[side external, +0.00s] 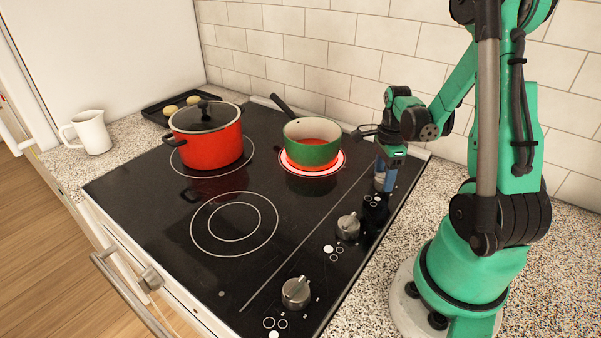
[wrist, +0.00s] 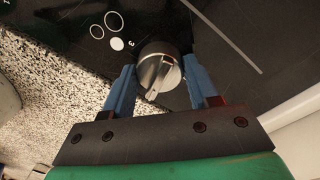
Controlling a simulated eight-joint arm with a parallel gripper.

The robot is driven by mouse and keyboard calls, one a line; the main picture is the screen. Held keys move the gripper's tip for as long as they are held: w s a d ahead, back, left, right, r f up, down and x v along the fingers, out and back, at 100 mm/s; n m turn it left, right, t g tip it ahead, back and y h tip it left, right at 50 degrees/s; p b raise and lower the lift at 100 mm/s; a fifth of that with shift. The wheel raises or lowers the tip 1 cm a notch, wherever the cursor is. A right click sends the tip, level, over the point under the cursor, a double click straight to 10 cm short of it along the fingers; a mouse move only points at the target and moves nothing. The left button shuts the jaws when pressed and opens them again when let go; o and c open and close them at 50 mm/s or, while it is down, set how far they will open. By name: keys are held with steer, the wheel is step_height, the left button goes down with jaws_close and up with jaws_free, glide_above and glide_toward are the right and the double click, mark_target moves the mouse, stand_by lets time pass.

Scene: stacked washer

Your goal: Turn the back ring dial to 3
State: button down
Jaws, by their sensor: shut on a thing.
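The back ring dial (wrist: 158,66) is a round silver knob with a raised bar across its face, seen in the wrist view. The bar runs nearly up and down, leaning a little, with a pale mark at its lower end. My gripper (wrist: 161,73) has its two blue fingers on either side of this dial, shut on it. In the side external view my gripper (side external: 381,187) reaches down over the back end of the dial row and hides the dial.
Two more silver knobs, a middle one (side external: 348,226) and a front one (side external: 296,291), stand along the black cooktop (side external: 180,240). A green pot (side external: 312,149) sits on a glowing red burner near my gripper. A red lidded pot (side external: 207,138) stands farther left. The front burner is bare.

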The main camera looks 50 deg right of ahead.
steer(key=m, duration=0.4)
steer(key=shift+d+m, duration=0.1)
steer(key=shift+m, duration=0.2)
steer(key=m, duration=0.3)
steer(key=shift+s+m+t, duration=0.1)
steer(key=shift+m+t, duration=0.2)
steer(key=shift+m, duration=0.1)
steer(key=m, duration=0.8)
steer(key=shift+s+m, duration=0.1)
steer(key=shift+m, duration=0.4)
steer(key=shift+c, duration=1.1)
jaws_free()
steer(key=shift+t, duration=0.3)
steer(key=shift+r, duration=0.1)
